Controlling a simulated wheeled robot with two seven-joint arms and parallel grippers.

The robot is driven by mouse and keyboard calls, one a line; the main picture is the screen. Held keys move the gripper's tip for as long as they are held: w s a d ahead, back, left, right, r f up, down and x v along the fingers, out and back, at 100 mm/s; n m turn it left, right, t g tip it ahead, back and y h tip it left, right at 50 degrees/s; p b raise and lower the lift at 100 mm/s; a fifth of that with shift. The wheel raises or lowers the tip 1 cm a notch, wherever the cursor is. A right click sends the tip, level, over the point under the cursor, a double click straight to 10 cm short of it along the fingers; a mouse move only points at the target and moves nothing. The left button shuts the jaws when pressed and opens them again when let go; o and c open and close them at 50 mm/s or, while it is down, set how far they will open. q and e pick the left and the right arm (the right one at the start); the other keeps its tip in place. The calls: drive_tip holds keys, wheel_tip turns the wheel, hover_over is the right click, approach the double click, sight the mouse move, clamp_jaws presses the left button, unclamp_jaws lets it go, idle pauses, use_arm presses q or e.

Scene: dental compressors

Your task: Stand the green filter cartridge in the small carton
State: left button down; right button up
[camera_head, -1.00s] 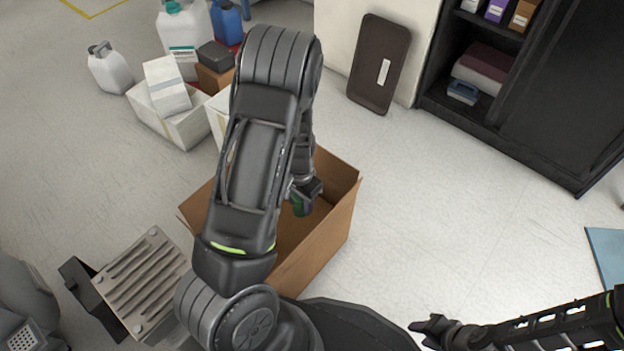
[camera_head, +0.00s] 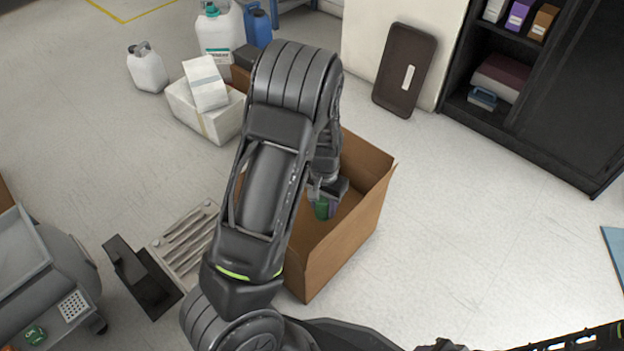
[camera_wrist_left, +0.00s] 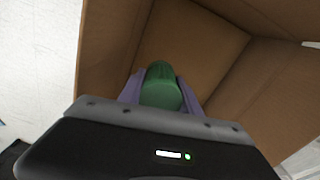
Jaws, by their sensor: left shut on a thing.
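The green filter cartridge (camera_head: 321,209) is held in my left gripper (camera_head: 327,203), which is shut on it. The gripper points down into the open brown carton (camera_head: 345,246). In the left wrist view the cartridge (camera_wrist_left: 160,88) sits between purple finger pads (camera_wrist_left: 131,90), with the carton's walls and floor (camera_wrist_left: 195,60) around and beyond it. I cannot tell whether its lower end touches the floor. My left arm hides the carton's left part. My right gripper (camera_head: 445,345) is barely in view at the bottom edge, its fingers unclear.
White boxes (camera_head: 205,110) and jugs (camera_head: 147,70) stand behind at the left. A grey machine (camera_head: 50,270), with a green item (camera_head: 35,335) by it, and a ribbed panel (camera_head: 185,240) are at the lower left. A black cabinet (camera_head: 560,100) stands right. Floor right of the carton is clear.

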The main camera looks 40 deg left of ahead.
use_arm(q)
drive_tip(key=w+d+r, duration=0.6)
drive_tip(key=w+r, duration=0.1)
drive_tip(key=r, duration=0.4)
drive_tip(key=w+d+r+m, duration=0.1)
drive_tip(key=w+d+r, duration=0.6)
drive_tip(key=r, duration=0.4)
drive_tip(key=shift+w, duration=0.7)
